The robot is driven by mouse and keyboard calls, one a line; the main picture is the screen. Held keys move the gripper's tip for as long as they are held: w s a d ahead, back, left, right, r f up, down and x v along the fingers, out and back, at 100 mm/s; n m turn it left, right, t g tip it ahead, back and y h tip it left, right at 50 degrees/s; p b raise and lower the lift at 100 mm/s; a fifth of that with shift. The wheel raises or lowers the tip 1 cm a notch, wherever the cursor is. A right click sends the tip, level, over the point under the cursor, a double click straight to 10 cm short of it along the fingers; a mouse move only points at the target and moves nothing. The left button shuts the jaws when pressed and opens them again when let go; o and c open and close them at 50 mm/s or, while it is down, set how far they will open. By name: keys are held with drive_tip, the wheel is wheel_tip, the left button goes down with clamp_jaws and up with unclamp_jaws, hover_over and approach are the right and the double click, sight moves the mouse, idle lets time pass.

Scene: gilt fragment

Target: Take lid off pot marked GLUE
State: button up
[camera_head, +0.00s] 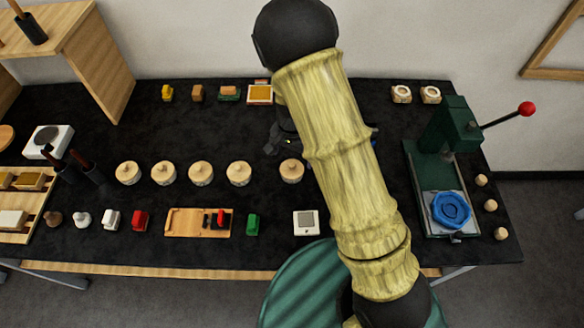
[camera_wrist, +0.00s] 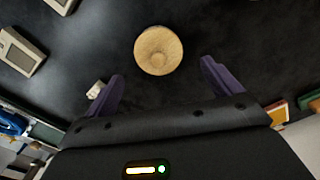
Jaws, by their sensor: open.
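Several round pots with pale wooden lids stand in a row on the dark bench. The rightmost pot (camera_head: 291,170) is just in front of my gripper (camera_head: 280,140), which my arm partly hides in the head view. No marking is readable on any pot, so I cannot tell which says GLUE. In the wrist view, one round wooden lid (camera_wrist: 158,50) with a central knob lies ahead of my gripper (camera_wrist: 163,70). The two purple fingers are spread apart, one on either side below the lid, with nothing between them. They appear not to touch it.
A green press (camera_head: 450,150) with a red-knobbed lever and a blue piece stands at right. A white square device (camera_head: 306,224) lies near the front edge, beside a green block (camera_head: 253,224). A wooden tray (camera_head: 198,222) is left. Bare bench surrounds the rightmost pot.

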sight(292, 164)
drive_tip(key=shift+s+f+p, duration=0.2)
drive_tip(key=shift+f+p, duration=0.35)
drive_tip(key=shift+f, duration=1.75)
drive_tip(key=c, duration=1.1)
